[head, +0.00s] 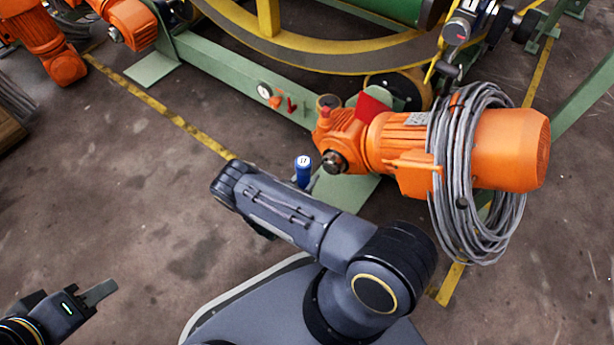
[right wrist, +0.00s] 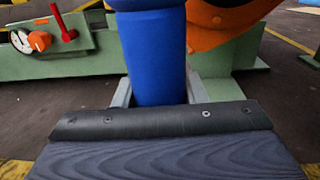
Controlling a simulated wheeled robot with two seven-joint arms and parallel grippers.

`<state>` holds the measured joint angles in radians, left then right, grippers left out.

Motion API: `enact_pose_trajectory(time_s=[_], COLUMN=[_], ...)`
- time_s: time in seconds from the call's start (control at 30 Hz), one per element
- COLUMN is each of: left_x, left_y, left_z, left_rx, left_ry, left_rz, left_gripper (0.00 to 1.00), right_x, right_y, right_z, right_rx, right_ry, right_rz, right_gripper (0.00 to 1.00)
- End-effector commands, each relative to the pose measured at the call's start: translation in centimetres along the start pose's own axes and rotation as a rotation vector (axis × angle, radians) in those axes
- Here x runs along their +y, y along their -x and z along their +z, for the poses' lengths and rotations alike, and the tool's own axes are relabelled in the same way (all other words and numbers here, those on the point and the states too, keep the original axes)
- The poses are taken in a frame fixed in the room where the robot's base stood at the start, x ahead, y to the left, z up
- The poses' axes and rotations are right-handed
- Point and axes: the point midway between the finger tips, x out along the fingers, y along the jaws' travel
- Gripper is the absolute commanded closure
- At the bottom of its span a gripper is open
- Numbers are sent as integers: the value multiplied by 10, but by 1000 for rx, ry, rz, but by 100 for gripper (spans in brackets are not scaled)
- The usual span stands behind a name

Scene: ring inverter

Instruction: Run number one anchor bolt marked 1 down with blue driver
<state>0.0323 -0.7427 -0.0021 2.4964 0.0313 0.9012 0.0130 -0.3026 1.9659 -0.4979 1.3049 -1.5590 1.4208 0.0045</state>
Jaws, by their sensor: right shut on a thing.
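The blue driver (head: 303,174) stands upright beside the orange motor's gearbox, with a white, dark-marked top. In the right wrist view the blue driver (right wrist: 157,60) rises between the two grey fingers of my right gripper (right wrist: 158,92), which is shut on it. The driver's lower end is hidden. In the head view my right arm mostly covers this gripper. My left gripper (head: 98,293) is at the lower left, far from the driver; I cannot tell its opening. I cannot make out an anchor bolt marked 1.
The orange motor (head: 510,150) with a grey hose coil (head: 485,240) stands just right of the driver, above a green foot plate (head: 345,192). A green beam (head: 230,75) carries a gauge (head: 264,90) and a red handle (head: 291,106).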

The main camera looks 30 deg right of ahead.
Motion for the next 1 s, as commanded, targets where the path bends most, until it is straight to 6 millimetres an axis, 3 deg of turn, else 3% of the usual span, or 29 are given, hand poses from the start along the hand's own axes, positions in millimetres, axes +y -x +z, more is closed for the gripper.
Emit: enact_pose_trajectory(time_s=[0.37, 1.0], left_x=[1, 11], left_y=[3, 23], left_z=[-2, -12], left_rx=[0, 0], left_ry=[0, 0], left_rz=[0, 0], left_gripper=[64, 64], right_x=[-1, 0], right_y=[0, 0], right_z=[4, 40], right_rx=[4, -2], right_ry=[2, 0], right_rz=[0, 1], right_gripper=[96, 96])
